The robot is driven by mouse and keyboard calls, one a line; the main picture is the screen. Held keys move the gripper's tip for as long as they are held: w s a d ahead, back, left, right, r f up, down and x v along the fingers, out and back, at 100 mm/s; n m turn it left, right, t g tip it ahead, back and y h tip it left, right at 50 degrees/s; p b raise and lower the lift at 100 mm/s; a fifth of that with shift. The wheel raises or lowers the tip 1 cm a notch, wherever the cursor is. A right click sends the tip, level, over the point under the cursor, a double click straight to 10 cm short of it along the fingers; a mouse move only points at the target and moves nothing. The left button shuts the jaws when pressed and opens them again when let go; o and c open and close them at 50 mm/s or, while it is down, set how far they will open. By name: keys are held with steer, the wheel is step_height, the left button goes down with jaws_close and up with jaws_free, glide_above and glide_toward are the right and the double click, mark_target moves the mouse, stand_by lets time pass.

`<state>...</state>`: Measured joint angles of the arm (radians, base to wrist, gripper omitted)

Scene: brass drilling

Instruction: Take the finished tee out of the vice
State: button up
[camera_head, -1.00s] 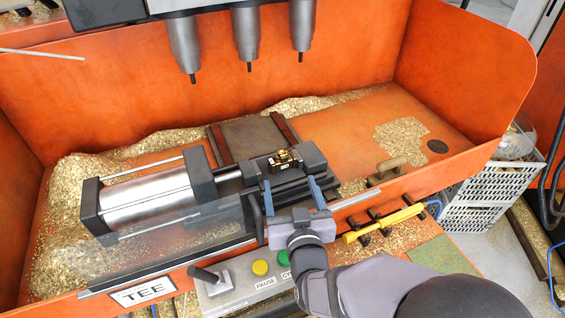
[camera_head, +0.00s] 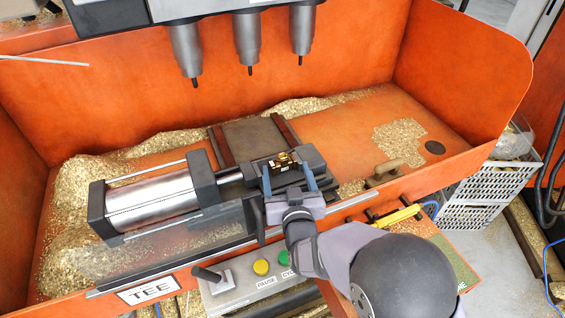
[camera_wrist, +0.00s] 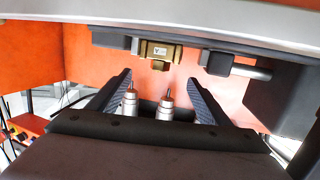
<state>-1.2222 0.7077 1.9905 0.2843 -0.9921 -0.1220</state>
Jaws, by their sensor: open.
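The brass tee (camera_head: 283,162) sits in the vice (camera_head: 313,160), at the right end of the cylinder's rod. In the wrist view the tee (camera_wrist: 157,51) shows against a dark jaw, ahead of my fingers and apart from them. My gripper (camera_head: 289,181) is open, with its blue fingers pointing at the vice from the front. The wrist view shows the two fingers (camera_wrist: 158,85) spread with nothing between them. The lower front of the tee is partly hidden by my fingers in the head view.
Drill spindles (camera_head: 246,38) hang above and behind the vice. The steel cylinder (camera_head: 152,202) lies left of it, with a clear guard (camera_head: 175,243) in front.

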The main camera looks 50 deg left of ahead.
mark_target(283, 161)
steer(key=shift+f+p+x, duration=0.15)
steer(key=shift+p+x, duration=0.55)
steer(key=shift+x, duration=0.55)
steer(key=shift+f+p+x, duration=0.15)
steer(key=shift+p+x, duration=0.55)
steer(key=shift+x, duration=0.55)
steer(key=c, duration=1.7)
steer(key=shift+r, duration=0.15)
steer(key=shift+c, duration=0.4)
steer(key=shift+r, duration=0.15)
step_height(283, 161, up, 10)
steer(key=b, duration=0.3)
